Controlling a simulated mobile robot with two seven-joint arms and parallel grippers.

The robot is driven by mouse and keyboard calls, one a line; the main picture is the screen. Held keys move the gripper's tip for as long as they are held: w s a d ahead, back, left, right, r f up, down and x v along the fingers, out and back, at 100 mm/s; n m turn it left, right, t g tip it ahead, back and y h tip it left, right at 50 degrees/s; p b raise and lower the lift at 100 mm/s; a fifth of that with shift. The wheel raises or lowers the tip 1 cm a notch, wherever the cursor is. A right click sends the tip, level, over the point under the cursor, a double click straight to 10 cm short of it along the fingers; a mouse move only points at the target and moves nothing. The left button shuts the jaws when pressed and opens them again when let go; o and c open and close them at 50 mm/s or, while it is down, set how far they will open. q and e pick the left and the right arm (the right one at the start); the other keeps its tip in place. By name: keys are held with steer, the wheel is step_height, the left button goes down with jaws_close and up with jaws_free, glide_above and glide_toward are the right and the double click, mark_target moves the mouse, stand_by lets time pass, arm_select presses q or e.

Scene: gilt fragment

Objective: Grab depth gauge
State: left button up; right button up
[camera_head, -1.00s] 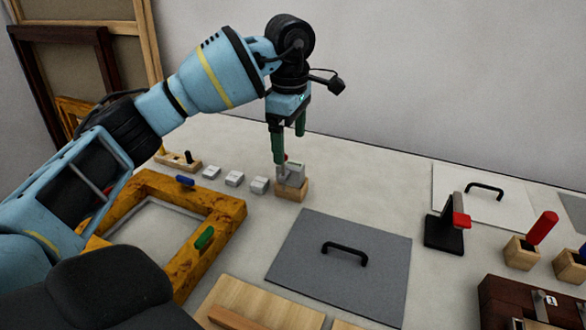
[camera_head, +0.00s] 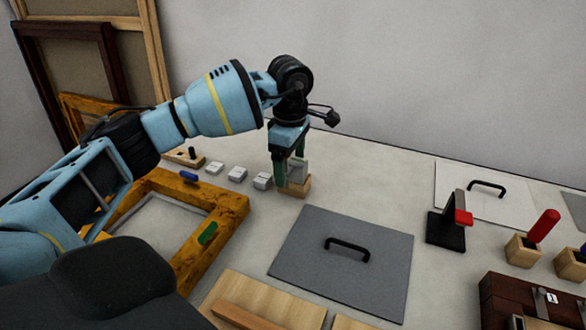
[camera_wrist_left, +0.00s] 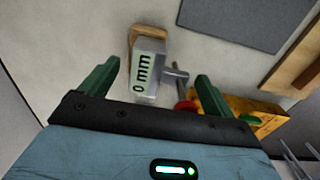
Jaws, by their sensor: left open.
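The depth gauge (camera_head: 298,169) is a grey boxy tool standing in a small wooden block (camera_head: 295,190) on the table. In the left wrist view the gauge (camera_wrist_left: 149,72) shows a display reading "0 mm" and a grey stub at its side. My left gripper (camera_head: 288,172) is open and points down at the gauge. In the wrist view its green fingers lie on either side of the gauge, with visible gaps. In the head view a finger hides the gauge's left part. My right gripper is not in view.
Several small grey blocks (camera_head: 237,174) lie left of the gauge. A gilt frame (camera_head: 230,212) with blue and green clamps lies front left. A grey panel with a handle (camera_head: 342,275) lies front right. A black stand with a red part (camera_head: 446,229) is further right.

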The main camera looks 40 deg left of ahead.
mark_target(291, 164)
arm_select(q)
steer(key=shift+c, duration=0.4)
steer(key=c, duration=1)
steer(key=shift+r, duration=0.15)
steer(key=shift+c, duration=0.2)
steer(key=shift+r, duration=0.5)
step_height(291, 164, up, 2)
steer(key=shift+r, duration=0.1)
steer(key=s+d, duration=0.4)
steer(key=s, duration=0.3)
steer(key=s+d+r+b, duration=0.1)
steer(key=s+d, duration=0.3)
steer(key=s, duration=0.3)
steer(key=shift+r, duration=0.25)
